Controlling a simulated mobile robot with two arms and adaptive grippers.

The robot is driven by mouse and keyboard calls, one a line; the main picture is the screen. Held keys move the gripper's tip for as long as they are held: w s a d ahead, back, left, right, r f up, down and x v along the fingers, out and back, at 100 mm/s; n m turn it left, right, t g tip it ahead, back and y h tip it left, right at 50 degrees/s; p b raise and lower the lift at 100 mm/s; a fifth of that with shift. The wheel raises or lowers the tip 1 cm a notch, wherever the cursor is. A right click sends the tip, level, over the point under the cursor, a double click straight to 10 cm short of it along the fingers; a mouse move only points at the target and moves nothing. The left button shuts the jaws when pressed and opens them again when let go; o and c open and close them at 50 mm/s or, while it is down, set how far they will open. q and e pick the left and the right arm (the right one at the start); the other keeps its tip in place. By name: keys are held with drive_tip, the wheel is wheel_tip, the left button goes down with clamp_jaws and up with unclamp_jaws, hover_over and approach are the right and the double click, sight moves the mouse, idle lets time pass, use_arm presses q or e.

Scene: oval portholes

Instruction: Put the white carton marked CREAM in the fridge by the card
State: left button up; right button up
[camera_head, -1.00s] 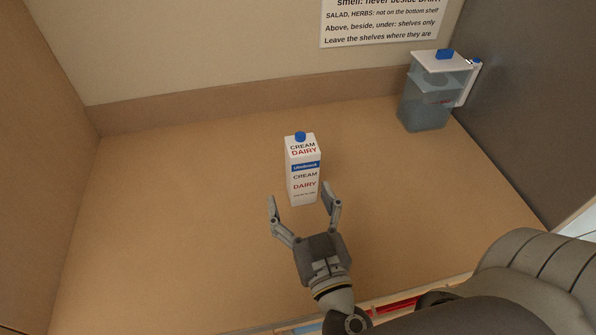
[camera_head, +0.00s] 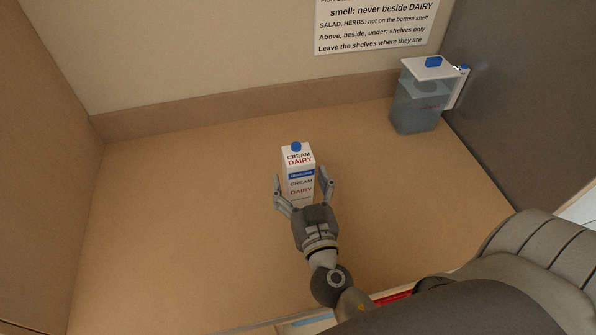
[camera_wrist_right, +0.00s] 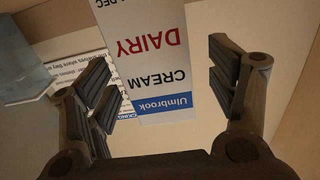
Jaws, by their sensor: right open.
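The white carton marked CREAM and DAIRY (camera_head: 299,172), with a blue cap and a blue band, stands upright on the brown counter (camera_head: 190,220). My right gripper (camera_head: 304,186) is open, with one finger on each side of the carton's lower part. The carton also shows in the right wrist view (camera_wrist_right: 150,55), upside down between the two open fingers (camera_wrist_right: 165,85), with a gap on either side. The card (camera_head: 375,28) is on the back wall, its top cut off; it reads in part "smell: never beside DAIRY". My left gripper and the fridge's inside are not in view.
A clear jug (camera_head: 417,98) with a white lid and blue knob stands at the back right, beside a dark grey panel (camera_head: 505,90). A wooden side wall (camera_head: 45,130) bounds the left. The counter left of the carton is clear.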

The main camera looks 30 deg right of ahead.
drive_tip(key=shift+w+d+r+p, duration=0.15)
drive_tip(key=shift+w+d+p, duration=0.15)
drive_tip(key=shift+w, duration=0.2)
drive_tip(key=shift+w+d+r+p, duration=0.15)
drive_tip(key=shift+w+p, duration=0.2)
drive_tip(key=shift+w, duration=0.15)
drive_tip(key=shift+w+d+f, duration=0.15)
drive_tip(key=shift+w+f, duration=0.1)
drive_tip(key=shift+w, duration=0.4)
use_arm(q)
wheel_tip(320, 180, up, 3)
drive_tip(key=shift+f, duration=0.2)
use_arm(e)
drive_tip(key=c, duration=1.4)
drive_tip(key=shift+r, duration=0.1)
drive_tip(key=shift+c, duration=1.4)
use_arm(q)
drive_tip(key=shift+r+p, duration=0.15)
drive_tip(key=shift+p, duration=0.2)
use_arm(e)
drive_tip(key=shift+r, duration=0.1)
